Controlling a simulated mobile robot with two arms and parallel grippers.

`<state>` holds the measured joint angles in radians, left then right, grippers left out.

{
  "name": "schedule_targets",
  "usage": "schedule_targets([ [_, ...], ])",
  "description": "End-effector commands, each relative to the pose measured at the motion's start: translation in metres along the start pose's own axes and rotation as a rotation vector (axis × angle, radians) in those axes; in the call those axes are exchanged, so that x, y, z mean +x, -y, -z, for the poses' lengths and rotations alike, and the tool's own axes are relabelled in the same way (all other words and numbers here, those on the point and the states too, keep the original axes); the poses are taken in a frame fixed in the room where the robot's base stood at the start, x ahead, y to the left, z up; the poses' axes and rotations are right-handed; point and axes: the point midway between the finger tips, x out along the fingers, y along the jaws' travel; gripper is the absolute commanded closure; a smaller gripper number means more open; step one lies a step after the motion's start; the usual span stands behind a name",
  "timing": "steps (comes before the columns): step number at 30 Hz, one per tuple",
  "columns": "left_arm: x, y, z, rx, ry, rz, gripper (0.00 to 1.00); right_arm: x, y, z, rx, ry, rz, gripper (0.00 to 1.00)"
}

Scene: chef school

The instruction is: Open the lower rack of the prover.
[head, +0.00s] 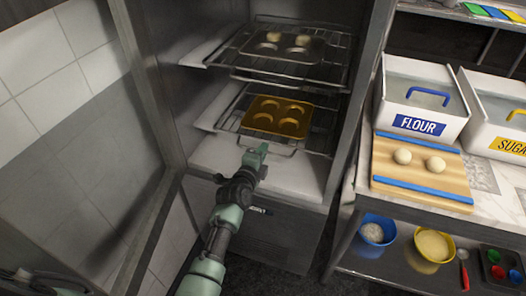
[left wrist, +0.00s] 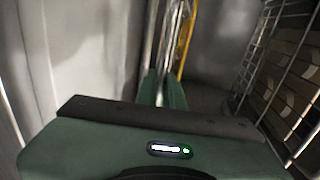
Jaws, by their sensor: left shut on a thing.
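The prover (head: 172,95) stands open, with two wire racks inside. The lower rack (head: 322,141) carries a golden tray (head: 277,117) with several round hollows. A front wire handle of this rack loops out over the pale cabinet floor. My left gripper (head: 254,157) is at the left part of that handle, shut on it. In the left wrist view the green fingers (left wrist: 161,91) are close together around thin metal wire, with the tray's orange edge (left wrist: 186,42) beyond. The exact contact is small and dim. My right gripper is out of view.
The upper rack (head: 334,75) holds a dark tray with pale dough. The prover's door (head: 85,185) stands open at left. At right, a counter holds a flour bin (head: 421,97), a sugar bin (head: 490,95) and a board (head: 420,178) with two dough balls.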

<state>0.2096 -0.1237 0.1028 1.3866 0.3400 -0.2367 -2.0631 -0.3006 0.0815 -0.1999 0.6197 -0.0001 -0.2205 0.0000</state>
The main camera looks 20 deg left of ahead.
Motion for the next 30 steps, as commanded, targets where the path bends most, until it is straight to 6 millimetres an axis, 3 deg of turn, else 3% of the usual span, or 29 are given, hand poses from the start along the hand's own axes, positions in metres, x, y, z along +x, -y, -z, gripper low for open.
schedule_targets([
  [24, -0.001, -0.002, 0.0, 0.0, -0.001, -0.004, 1.0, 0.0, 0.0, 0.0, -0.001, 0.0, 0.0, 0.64],
  [30, -0.012, -0.003, 0.0, 0.002, -0.002, -0.007, 1.0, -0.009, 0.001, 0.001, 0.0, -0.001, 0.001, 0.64],
])
